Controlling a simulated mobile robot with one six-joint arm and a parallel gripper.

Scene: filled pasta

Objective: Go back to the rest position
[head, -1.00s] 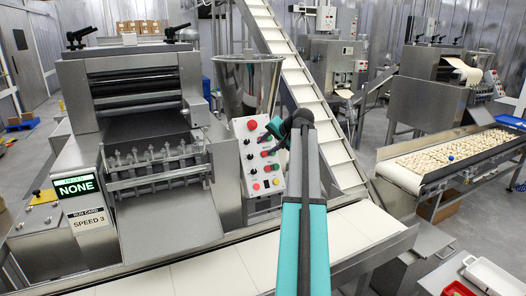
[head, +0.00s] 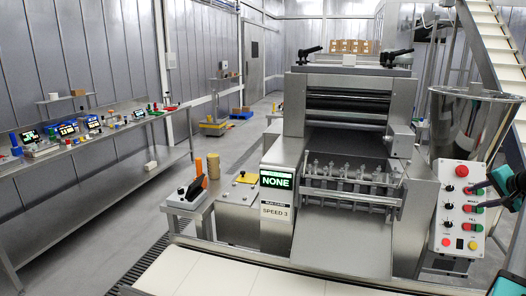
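My arm shows only in part at the right edge of the head view, with a dark joint and a teal link cut off by the frame. My gripper (head: 484,203) appears small and dark in front of the control panel (head: 462,212) with its red, green and yellow buttons. Its fingers are too small and overlapped to tell whether they are open or shut, or whether they touch the panel. The filled-pasta machine (head: 345,130) stands left of the panel. Its screen (head: 276,180) reads NONE, and a run card (head: 276,211) below reads SPEED 3.
A steel hopper (head: 470,125) stands behind the panel, with an inclined conveyor (head: 495,45) beyond. A pale belt (head: 215,275) runs along the front. A small side table (head: 188,208) holds a device with an orange handle. A long bench (head: 100,135) lines the left wall; clear floor lies between.

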